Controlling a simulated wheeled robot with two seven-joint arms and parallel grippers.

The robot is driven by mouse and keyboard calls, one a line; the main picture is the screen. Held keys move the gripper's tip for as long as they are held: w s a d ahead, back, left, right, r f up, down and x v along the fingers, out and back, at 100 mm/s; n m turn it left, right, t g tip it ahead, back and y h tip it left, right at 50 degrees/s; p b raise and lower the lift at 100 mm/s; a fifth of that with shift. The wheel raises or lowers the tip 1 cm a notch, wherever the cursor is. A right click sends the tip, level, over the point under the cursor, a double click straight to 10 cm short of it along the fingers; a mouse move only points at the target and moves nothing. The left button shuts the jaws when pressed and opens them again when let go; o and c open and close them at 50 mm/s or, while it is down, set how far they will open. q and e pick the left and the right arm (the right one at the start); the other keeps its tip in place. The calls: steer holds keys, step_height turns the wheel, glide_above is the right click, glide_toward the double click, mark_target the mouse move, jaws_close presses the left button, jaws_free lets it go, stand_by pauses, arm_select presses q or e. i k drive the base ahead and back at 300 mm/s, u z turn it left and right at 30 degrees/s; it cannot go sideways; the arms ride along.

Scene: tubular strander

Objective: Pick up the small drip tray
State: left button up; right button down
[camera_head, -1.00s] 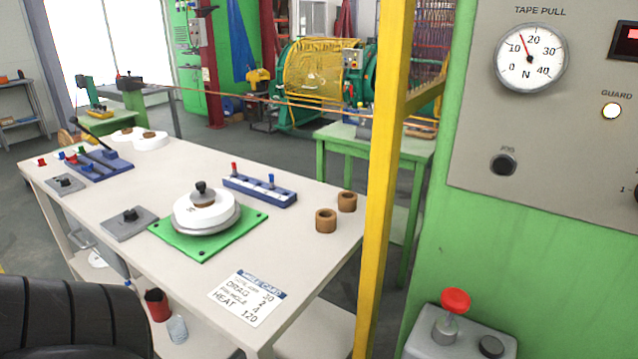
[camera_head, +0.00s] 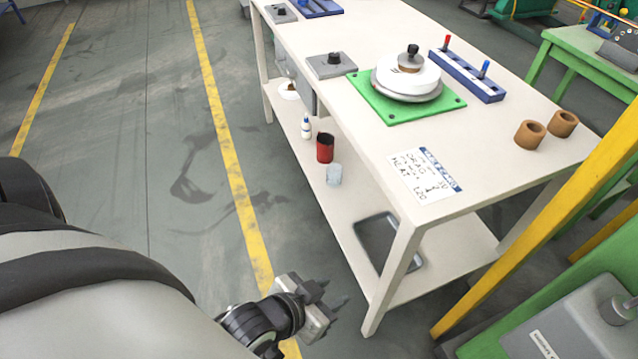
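A small dark grey tray with a raised rim (camera_head: 368,232) lies on the lower shelf of the white table, near its front end. The table's front leg hides part of it. My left gripper (camera_head: 334,292) is at the bottom middle, over the floor, to the left of the table leg and apart from the tray. Its two short fingers stand apart with nothing between them. My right gripper is not in view.
The lower shelf (camera_head: 330,215) also holds a red can (camera_head: 325,148), a clear cup (camera_head: 334,174) and a small white bottle (camera_head: 306,127). A yellow post (camera_head: 540,225) stands right of the table. The floor on the left is clear.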

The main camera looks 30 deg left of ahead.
mark_target(376, 233)
steer(key=z, duration=0.2)
steer(key=k, duration=0.25)
steer(key=z, duration=1.45)
steer(key=k, duration=1.05)
steer(key=u, duration=1.15)
